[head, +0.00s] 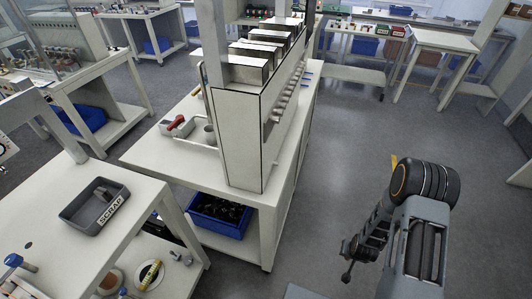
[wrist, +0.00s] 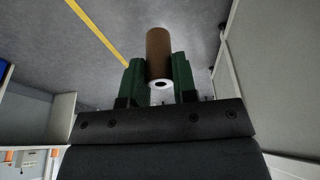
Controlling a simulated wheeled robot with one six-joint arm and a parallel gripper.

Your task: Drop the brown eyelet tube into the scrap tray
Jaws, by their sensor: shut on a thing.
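The brown eyelet tube (wrist: 158,50) shows in the wrist view between the green fingers of my gripper (wrist: 159,80). My gripper is shut on it, and its pale end with a dark hole faces the camera. The scrap tray (head: 73,216) is a dark grey tray labelled SCRAP on the white bench at the left of the head view. Something small lies inside it. In the head view my arm is at the right, far from the tray, and the gripper and tube cannot be made out there.
A white workbench (head: 150,158) with a tall panel (head: 236,140) stands between my arm and the scrap bench. A blue bin (head: 220,214) sits on its lower shelf. Tools and tape (head: 150,274) lie below the scrap bench's top. Grey floor (head: 335,150) is open around my arm.

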